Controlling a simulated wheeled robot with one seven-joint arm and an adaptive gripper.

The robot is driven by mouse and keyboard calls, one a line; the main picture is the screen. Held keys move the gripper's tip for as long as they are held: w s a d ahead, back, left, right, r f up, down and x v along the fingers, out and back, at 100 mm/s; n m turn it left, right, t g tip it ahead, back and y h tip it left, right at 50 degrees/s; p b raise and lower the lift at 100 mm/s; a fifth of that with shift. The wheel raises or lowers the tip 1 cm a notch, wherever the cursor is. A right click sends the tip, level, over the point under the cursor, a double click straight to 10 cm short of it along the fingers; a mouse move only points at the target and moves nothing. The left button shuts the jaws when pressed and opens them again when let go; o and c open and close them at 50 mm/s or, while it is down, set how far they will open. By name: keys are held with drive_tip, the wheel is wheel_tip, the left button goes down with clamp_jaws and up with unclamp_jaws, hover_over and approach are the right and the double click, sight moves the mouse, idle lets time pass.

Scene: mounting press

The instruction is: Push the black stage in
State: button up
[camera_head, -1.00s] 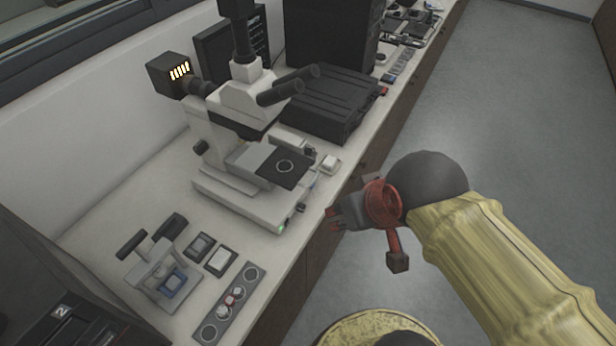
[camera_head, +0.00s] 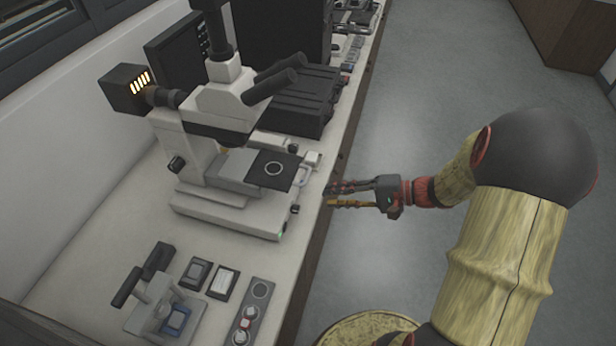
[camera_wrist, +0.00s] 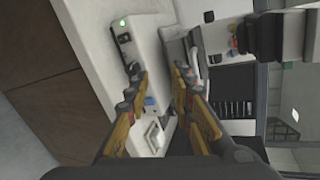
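The black stage (camera_head: 274,170) is a flat dark plate with a pale ring on it. It sits on the microscope (camera_head: 222,112), sticking out toward the bench's front edge. My gripper (camera_head: 329,196) is right of the stage in the head view, apart from it, near the front edge of the bench. Its fingers point left toward the microscope. In the wrist view the two fingers (camera_wrist: 156,75) stand apart with nothing between them. The microscope's base with a green light (camera_wrist: 122,23) shows beyond them. I cannot clearly make out the stage there.
The white bench (camera_head: 82,246) holds a small press-like device (camera_head: 160,310), small trays (camera_head: 222,282) and a strip with round wells (camera_head: 250,315) nearer me. A black case (camera_head: 305,100) stands behind the microscope. Open floor (camera_head: 420,75) lies right of the bench.

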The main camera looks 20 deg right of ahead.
drive_tip(key=n+t, duration=0.2)
approach(307, 176)
drive_tip(key=w+a+f, duration=0.1)
drive_tip(key=w+f, duration=0.1)
drive_tip(key=shift+s+a+r+b+x, duration=0.1)
drive_tip(key=shift+b+x, duration=0.15)
drive_tip(key=shift+x, duration=1)
drive_tip(key=shift+s+a+r+b+x, duration=0.1)
drive_tip(key=shift+r+b+x, duration=0.1)
drive_tip(key=shift+x, duration=1.1)
drive_tip(key=shift+s+a+r+b+x, duration=0.1)
drive_tip(key=shift+b+x, duration=0.15)
drive_tip(key=shift+x, duration=1)
drive_tip(key=c, duration=0.3)
clamp_jaws()
drive_tip(key=shift+y, duration=0.3)
